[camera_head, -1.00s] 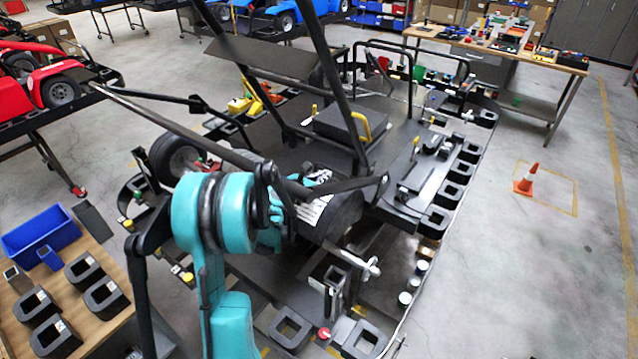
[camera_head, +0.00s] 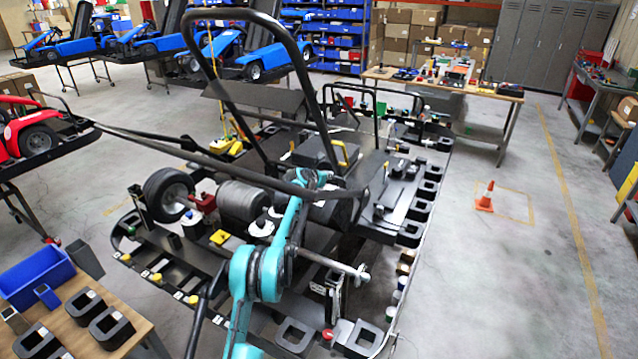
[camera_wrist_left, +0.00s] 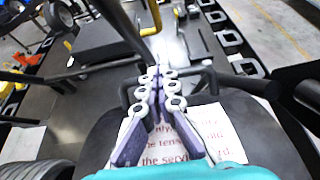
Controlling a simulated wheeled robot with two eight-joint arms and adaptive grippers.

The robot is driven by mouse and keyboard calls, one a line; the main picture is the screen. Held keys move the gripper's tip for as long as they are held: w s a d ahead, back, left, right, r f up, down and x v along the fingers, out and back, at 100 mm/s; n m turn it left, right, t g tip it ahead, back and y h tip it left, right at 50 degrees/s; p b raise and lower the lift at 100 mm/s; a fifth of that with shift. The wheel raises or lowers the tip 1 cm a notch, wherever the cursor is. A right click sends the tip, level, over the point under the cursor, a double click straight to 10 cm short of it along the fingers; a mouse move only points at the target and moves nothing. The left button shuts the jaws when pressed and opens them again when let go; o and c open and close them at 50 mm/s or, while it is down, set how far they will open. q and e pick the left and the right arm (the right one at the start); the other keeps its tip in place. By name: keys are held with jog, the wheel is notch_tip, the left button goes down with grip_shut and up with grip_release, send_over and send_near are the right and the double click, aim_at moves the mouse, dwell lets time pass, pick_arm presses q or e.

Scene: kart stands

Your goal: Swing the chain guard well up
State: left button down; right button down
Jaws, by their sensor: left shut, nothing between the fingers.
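A dark rounded cover, which looks like the chain guard (camera_head: 338,212), sits in the middle of the kart stand, partly hidden by my left arm. In the left wrist view the dark cover (camera_wrist_left: 262,128) carries a white label with red print and spreads below my fingers. I cannot tell how far it is swung up. My left gripper (camera_wrist_left: 157,72) is shut and empty, with its fingers together above the cover's far edge. Dark bars lie close around the fingertips; contact is unclear. In the head view the left gripper (camera_head: 322,178) is small, beside the cover. My right gripper is not in view.
A tall black hoop (camera_head: 290,25) and long dark bars cross above the stand. A wheel (camera_head: 168,194) is at its left. A wooden table (camera_head: 105,345) with a blue bin (camera_head: 35,278) is front left. An orange cone (camera_head: 485,197) stands on open floor at right.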

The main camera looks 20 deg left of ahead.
pick_arm(q)
jog(key=shift+w+r+p, duration=0.1)
jog(key=shift+w+p, duration=0.3)
jog(key=shift+w, duration=0.1)
jog(key=shift+w+d+f+g+p, duration=0.1)
jog(key=shift+w+f+g+p, duration=0.3)
jog(key=shift+w+p, duration=0.3)
jog(key=shift+w+f, duration=0.1)
jog(key=shift+p, duration=0.4)
jog(key=shift+f, duration=0.1)
